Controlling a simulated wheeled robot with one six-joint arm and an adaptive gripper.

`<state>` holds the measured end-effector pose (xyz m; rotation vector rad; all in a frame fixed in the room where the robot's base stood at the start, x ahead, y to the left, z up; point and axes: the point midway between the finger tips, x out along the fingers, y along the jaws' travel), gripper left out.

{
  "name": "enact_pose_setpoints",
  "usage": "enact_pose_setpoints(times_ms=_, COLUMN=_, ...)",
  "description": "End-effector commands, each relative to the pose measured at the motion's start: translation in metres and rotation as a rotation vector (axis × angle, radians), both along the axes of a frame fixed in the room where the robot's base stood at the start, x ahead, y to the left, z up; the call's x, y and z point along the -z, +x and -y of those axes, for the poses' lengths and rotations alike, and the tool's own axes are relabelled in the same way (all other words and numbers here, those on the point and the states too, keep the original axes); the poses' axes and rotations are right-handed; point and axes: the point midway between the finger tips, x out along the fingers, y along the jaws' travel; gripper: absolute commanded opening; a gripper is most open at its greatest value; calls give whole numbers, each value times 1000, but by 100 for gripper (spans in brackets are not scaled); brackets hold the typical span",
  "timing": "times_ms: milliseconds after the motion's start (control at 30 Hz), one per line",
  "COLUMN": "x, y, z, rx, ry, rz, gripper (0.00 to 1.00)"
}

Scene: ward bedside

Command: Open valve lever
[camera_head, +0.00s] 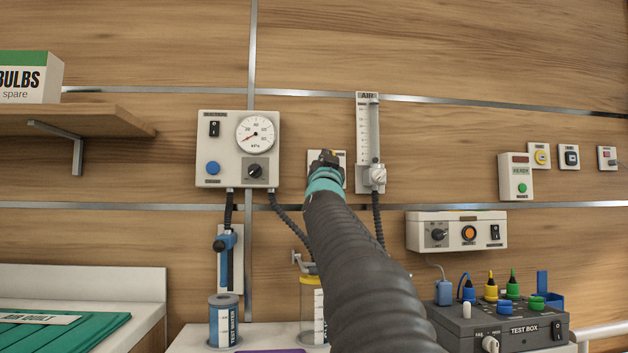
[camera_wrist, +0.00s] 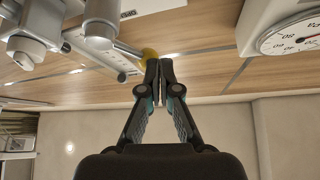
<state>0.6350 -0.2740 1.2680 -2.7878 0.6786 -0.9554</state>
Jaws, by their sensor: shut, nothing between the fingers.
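The valve lever shows in the wrist view as a pale metal bar (camera_wrist: 105,52) with a yellow end (camera_wrist: 149,56). My gripper (camera_wrist: 160,64) is shut and empty, with its fingertips at the yellow end. I cannot tell whether they touch it. In the head view my gripper (camera_head: 328,158) is in front of a small white wall plate (camera_head: 342,158), between the gauge panel and the AIR flowmeter. My gripper and arm hide most of the plate and the lever there.
The gauge panel (camera_head: 209,170) is left of my gripper and the AIR flowmeter (camera_head: 366,130) is close on its right. Dark hoses hang below both. A control box (camera_head: 457,218) and a test box (camera_head: 520,328) are at lower right. A shelf (camera_head: 80,119) juts out at left.

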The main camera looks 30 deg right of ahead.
Motion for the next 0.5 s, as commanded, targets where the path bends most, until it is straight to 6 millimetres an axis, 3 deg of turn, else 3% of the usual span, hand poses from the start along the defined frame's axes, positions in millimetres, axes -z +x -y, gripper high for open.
enact_pose_setpoints(times_ms=133, x=-6, y=-3, z=8, rx=6, ry=-1, rz=0, gripper=0)
enact_pose_setpoints(times_ms=500, x=-1, y=-6, z=0, rx=2, ry=0, rz=0, gripper=0)
